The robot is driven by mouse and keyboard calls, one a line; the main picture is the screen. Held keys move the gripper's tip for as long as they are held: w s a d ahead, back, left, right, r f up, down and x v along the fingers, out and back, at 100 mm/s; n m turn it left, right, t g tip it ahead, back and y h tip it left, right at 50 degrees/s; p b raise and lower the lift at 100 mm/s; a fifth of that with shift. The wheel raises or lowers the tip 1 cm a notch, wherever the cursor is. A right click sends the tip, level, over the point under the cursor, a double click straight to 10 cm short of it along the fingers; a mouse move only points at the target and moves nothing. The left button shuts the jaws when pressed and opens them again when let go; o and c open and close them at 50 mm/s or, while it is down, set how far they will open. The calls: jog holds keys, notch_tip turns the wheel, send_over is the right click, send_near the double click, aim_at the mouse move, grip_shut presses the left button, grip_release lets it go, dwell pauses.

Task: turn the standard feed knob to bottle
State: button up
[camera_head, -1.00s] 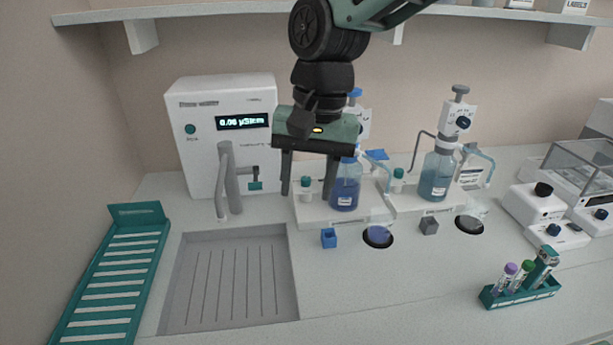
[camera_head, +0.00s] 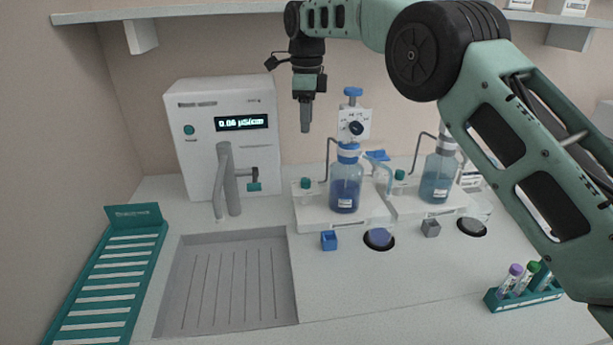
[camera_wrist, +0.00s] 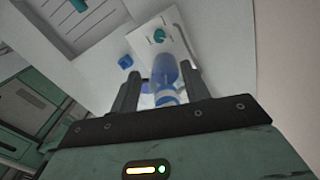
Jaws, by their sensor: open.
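A teal knob (camera_head: 305,183) stands on the white base (camera_head: 325,214) at the left of the dark-blue bottle (camera_head: 344,187). A second teal knob (camera_head: 399,174) stands beside the paler bottle (camera_head: 436,180). No label readable here tells which is the standard feed knob. My gripper (camera_head: 306,128) is open and empty, pointing down, high above the left knob and left of the bottle's dispenser. In the wrist view a teal knob (camera_wrist: 159,36) shows beyond the fingertips of my gripper (camera_wrist: 157,76). The blue bottle (camera_wrist: 163,70) shows between the fingers, which hold nothing.
The dispenser head (camera_head: 355,125) with its dark dial and thin tubes stands close at the right. A tap (camera_head: 226,180) and white meter (camera_head: 195,152) are at the left. A blue cube (camera_head: 329,240) sits in front. The shelf (camera_head: 215,13) is overhead.

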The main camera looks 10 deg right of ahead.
aim_at(306, 180)
notch_tip(306, 180, down, 16)
jog(key=shift+f+p, duration=0.2)
jog(key=shift+p, duration=0.95)
jog(key=c, duration=1)
